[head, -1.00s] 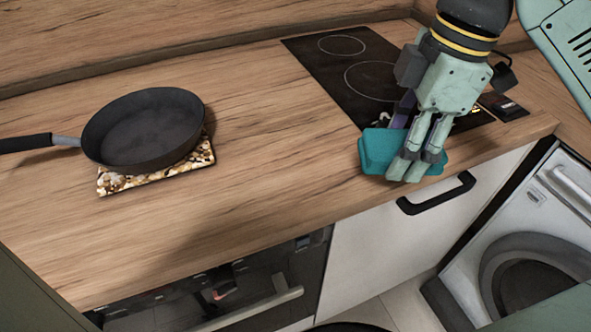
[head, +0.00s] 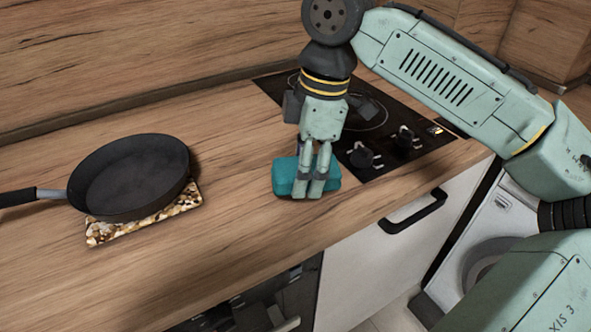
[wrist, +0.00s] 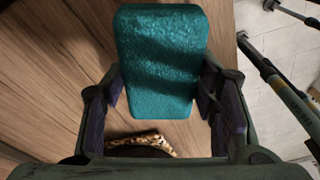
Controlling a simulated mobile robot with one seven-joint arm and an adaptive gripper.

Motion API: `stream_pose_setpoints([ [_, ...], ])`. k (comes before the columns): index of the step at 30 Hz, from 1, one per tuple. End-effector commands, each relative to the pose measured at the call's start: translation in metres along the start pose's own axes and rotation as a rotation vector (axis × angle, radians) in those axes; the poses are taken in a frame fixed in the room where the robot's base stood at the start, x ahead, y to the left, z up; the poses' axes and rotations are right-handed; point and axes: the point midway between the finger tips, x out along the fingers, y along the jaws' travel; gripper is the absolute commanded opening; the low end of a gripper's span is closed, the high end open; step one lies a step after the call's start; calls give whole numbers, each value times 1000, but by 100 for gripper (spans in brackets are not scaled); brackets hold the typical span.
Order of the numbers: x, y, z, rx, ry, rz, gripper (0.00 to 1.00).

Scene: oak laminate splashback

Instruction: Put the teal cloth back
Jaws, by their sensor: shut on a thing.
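The teal cloth (head: 284,177) is a thick, block-like folded piece over the wooden counter, left of the hob's front left corner. My gripper (head: 312,188) points down and is shut on the cloth, with its fingers across it. In the wrist view the cloth (wrist: 160,60) fills the space between the two fingers, with my gripper (wrist: 158,98) holding its sides. I cannot tell whether its underside touches the counter.
A black frying pan (head: 130,172) rests on a patterned mat (head: 180,205) at the left. The black hob (head: 385,170) with knobs lies right of the cloth. Bare counter (head: 235,215) lies between pan and cloth. The counter's front edge is close, above a handled white cabinet (head: 375,245).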

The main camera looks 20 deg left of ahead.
Motion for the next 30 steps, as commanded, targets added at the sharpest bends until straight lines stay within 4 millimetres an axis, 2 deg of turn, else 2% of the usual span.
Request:
stream_pose_setpoints([
  [3, 1, 14, -10, -2, -1, -1, 23],
  [6, 5, 18, -11, 0, 0, -1, 23],
  [15, 38, 18, -7, 0, 0, 0, 23],
  [26, 42, 18, -6, -1, 2, -1, 23],
  [27, 43, 18, -6, -1, 1, -1, 54],
  [30, 42, 18, -6, 0, 1, 0, 61],
])
